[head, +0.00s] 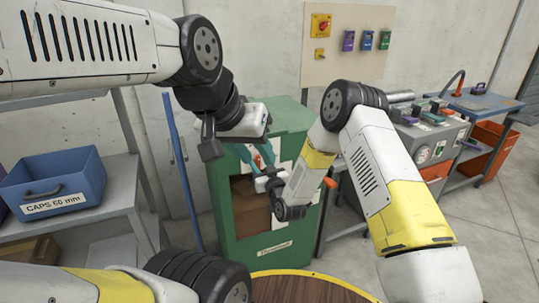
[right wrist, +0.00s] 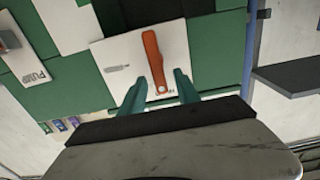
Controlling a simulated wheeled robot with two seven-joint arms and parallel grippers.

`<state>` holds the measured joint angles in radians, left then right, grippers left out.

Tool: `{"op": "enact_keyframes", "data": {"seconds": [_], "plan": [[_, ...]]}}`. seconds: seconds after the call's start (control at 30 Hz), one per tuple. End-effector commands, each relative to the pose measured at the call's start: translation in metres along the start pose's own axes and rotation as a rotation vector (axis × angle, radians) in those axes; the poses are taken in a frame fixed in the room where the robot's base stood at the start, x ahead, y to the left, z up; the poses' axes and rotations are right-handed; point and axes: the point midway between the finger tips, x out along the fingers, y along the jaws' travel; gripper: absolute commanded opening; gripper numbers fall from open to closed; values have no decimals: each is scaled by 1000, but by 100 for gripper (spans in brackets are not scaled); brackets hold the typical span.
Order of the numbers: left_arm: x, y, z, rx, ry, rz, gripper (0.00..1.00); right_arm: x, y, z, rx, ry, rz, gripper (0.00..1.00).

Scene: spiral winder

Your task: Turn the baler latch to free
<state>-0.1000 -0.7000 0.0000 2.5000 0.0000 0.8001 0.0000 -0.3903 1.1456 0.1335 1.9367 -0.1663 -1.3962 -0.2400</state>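The baler is a green cabinet (head: 222,205) in the middle of the head view. Its latch is an orange lever (right wrist: 152,58) on a white plate (right wrist: 108,52), seen in the right wrist view. A round pivot shows at the lever's end nearest my gripper, by a partly hidden label. My right gripper (right wrist: 158,82) is open. Its teal fingers lie on either side of that lever end, with gaps to it.
A PUMP plate (right wrist: 35,62) sits beside the latch plate. A blue pole (head: 182,170) stands left of the cabinet, and a grey shelf (head: 125,200) with a blue bin (head: 55,182) is further left. A round wooden top (head: 300,288) is in front. A workbench (head: 430,130) stands right.

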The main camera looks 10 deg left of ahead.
Motion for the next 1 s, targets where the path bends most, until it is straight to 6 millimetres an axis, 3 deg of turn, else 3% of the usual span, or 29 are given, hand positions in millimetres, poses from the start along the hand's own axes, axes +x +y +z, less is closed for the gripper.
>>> {"op": "enact_keyframes", "data": {"seconds": [0.2, 0.47, 0.5, 0.7, 1.0], "plan": [[0, 0, 0, 0, 0, 0, 36, 21, 0, 1, 0, -1, 0, 38], [0, 0, 0, 0, 0, 0, 36, 23, 0, 0, 0, -1, 0, 38], [0, 0, 0, 0, 0, 0, 36, 23, 0, 0, 0, -1, 0, 36], [0, 0, 0, 0, 0, 0, 36, 23, 0, 0, 0, -1, 0, 0], [0, 0, 0, 0, 0, 0, 36, 23, 1, 0, 12, -1, 1, 0]]}}
